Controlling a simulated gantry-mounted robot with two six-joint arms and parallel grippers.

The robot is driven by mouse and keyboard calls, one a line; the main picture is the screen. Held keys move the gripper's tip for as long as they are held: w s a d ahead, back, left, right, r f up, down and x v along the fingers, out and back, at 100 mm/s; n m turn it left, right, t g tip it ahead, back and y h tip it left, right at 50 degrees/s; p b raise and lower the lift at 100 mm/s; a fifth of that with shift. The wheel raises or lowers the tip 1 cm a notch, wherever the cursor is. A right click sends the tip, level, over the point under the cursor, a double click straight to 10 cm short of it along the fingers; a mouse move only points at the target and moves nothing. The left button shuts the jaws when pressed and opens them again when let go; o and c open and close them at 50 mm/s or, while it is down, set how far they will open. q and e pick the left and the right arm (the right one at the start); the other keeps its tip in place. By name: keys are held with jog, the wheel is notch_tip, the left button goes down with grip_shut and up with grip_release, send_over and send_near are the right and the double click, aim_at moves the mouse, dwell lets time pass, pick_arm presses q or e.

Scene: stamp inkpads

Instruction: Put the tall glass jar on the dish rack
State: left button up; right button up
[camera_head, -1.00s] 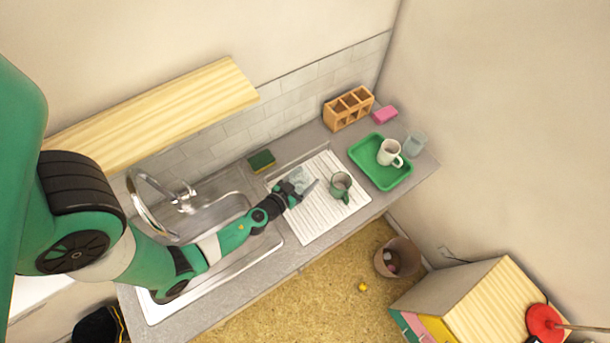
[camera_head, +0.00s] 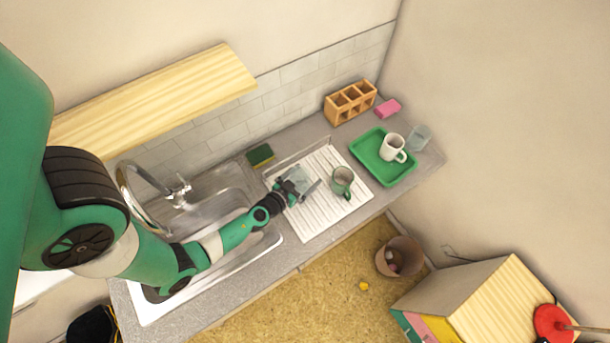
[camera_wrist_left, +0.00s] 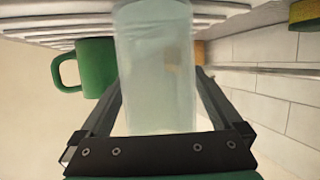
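The tall glass jar (camera_wrist_left: 156,70) is clear and faintly blue-green. It stands between the two fingers of my left gripper (camera_head: 302,187), which meet its sides in the left wrist view (camera_wrist_left: 158,92). In the head view the jar (camera_head: 299,175) is over the left part of the white ribbed dish rack (camera_head: 318,220). It looks upright, low over or touching the rack; the contact is hard to see. My right gripper is not in view.
A green mug (camera_head: 342,180) stands on the rack just right of the jar. A green tray (camera_head: 371,172) with a white mug (camera_head: 391,148), a clear glass (camera_head: 419,138) and a wooden holder (camera_head: 350,101) are farther right. The sink and faucet (camera_head: 182,191) lie left.

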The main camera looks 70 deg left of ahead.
pick_arm(q)
jog(key=shift+r, duration=0.2)
jog(key=v, duration=1.2)
jog(key=shift+f, duration=0.15)
